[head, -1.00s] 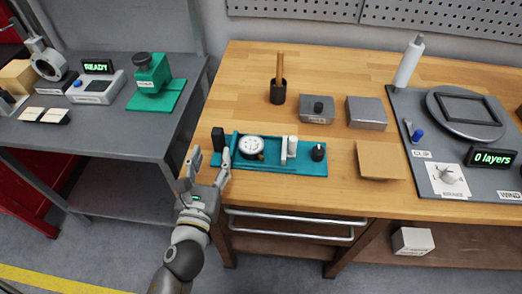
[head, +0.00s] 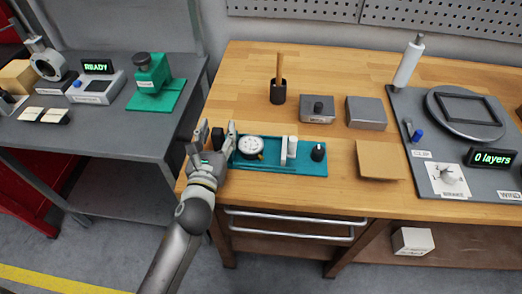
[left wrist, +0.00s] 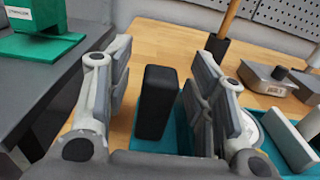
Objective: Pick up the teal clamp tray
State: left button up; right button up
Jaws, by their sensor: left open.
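The teal clamp tray (head: 290,168) lies on the front of the wooden bench. It carries a round white dial (head: 250,146), white upright blocks (head: 288,150), a black knob (head: 318,152) and a black upright block at its left end. My left gripper (head: 212,134) is open at the tray's left end. In the left wrist view, the black block (left wrist: 156,102) stands between the two open fingers, with a gap visible on each side. The dial is partly hidden there behind the right finger. My right gripper is not in view.
A wooden-handled tool in a black cup (head: 278,92), grey metal blocks (head: 366,113) and a tan square plate (head: 380,160) stand around the tray. A grey table (head: 100,140) with a green device (head: 153,80) is at left. The bench behind the tray has clear wood.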

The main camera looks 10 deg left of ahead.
pick_arm(q)
grip_shut()
jog(key=shift+r, duration=0.1)
dwell(0.4)
